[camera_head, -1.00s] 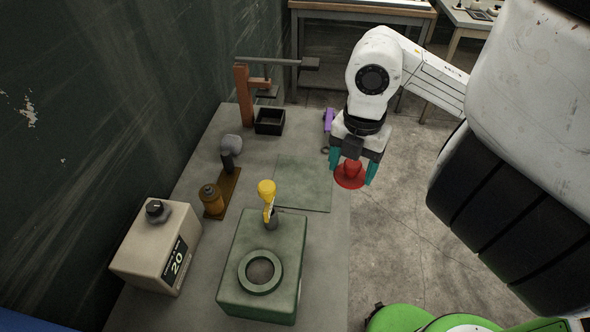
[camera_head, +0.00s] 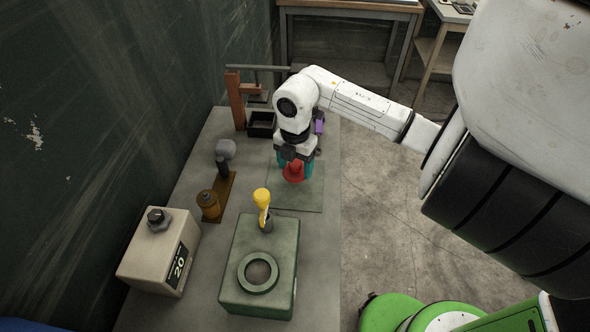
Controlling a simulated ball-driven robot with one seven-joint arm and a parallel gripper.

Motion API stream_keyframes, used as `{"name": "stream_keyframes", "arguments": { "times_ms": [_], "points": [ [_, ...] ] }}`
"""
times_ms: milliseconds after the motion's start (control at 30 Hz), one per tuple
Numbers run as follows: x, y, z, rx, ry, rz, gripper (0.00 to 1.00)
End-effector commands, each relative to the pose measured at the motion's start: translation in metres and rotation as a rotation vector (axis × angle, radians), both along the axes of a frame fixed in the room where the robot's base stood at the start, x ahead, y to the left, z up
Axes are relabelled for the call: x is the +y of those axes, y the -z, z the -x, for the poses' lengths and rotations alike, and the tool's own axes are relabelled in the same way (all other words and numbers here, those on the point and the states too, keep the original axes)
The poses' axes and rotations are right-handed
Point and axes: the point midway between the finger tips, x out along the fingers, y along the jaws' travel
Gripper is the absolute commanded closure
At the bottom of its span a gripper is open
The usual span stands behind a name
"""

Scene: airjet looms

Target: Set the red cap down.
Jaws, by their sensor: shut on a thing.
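The red cap (camera_head: 293,172) is a round red piece with a knob on top, held between the teal fingers of my gripper (camera_head: 294,170). My gripper is shut on it and points down. The cap shows over the flat green mat (camera_head: 297,197) on the bench, near the mat's far part. I cannot tell whether the cap touches the mat or hangs a little above it. The green box (camera_head: 243,292) with a round ring opening (camera_head: 258,272) on top stands nearer, apart from the cap.
A purple item (camera_head: 319,124) lies behind my gripper. The mat's front is clear.

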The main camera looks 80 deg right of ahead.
Motion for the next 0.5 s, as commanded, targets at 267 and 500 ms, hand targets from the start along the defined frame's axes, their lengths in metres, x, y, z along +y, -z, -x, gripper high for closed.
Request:
{"name": "stream_keyframes", "arguments": {
  "times_ms": [267, 500],
  "points": [
    [0.0, 0.031, 0.0, -0.001, 0.003, -0.002, 0.61],
    [-0.001, 0.032, -0.001, 0.0, 0.002, -0.001, 0.61]
  ]
}}
